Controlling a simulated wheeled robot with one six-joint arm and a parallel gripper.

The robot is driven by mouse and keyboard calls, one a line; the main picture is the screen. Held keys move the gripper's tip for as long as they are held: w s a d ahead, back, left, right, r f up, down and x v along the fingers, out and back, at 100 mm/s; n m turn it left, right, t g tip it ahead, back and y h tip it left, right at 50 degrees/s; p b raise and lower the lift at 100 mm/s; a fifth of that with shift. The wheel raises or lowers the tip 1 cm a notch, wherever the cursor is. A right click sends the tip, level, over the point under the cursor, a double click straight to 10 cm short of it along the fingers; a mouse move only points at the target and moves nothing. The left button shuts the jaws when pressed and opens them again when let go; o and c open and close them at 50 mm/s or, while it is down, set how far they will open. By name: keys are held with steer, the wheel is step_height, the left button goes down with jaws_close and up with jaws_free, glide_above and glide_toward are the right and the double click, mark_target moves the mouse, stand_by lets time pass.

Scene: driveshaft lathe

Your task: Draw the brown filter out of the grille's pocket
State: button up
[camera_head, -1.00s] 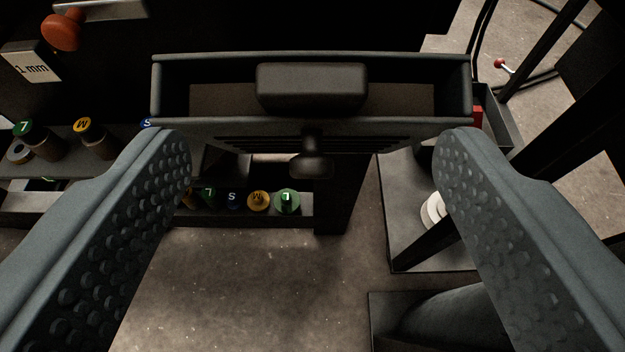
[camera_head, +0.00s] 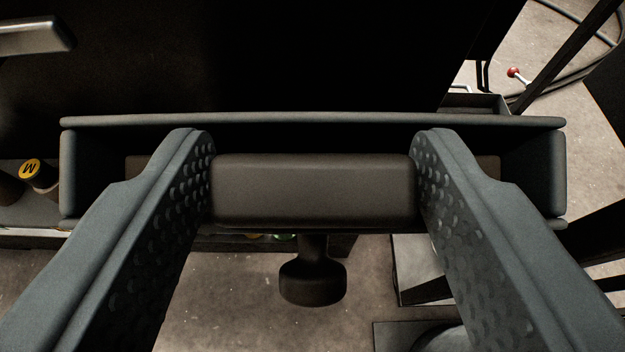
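The brown filter (camera_head: 314,188) shows in the head camera view as a thick dark-brown grip block, with a narrower brown strip behind it inside the pocket. The grille (camera_head: 310,119) is a dark grey long open-topped frame around it, and the filter's lower part is hidden inside. My gripper (camera_head: 314,165) straddles the block from above. Its two studded fingers meet the block's left and right ends with no visible gap, so it looks shut on the filter. The filter still sits in the pocket.
A dark rounded knob (camera_head: 312,282) sticks out on the near side of the grille. A yellow-topped "M" piece (camera_head: 32,170) stands on a shelf at left. A metal bar (camera_head: 32,37) is at upper left. A red-tipped lever (camera_head: 513,72) is at upper right. Concrete floor shows below.

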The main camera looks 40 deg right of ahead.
steer(key=c, duration=0.7)
steer(key=shift+o, duration=0.2)
steer(key=s+a+r, duration=0.2)
steer(key=s+r, duration=0.1)
steer(key=r, duration=0.5)
steer(key=s+a+r, duration=0.3)
steer(key=r, duration=0.5)
steer(key=shift+a, duration=0.35)
stand_by(2.1)
steer(key=shift+s, duration=0.1)
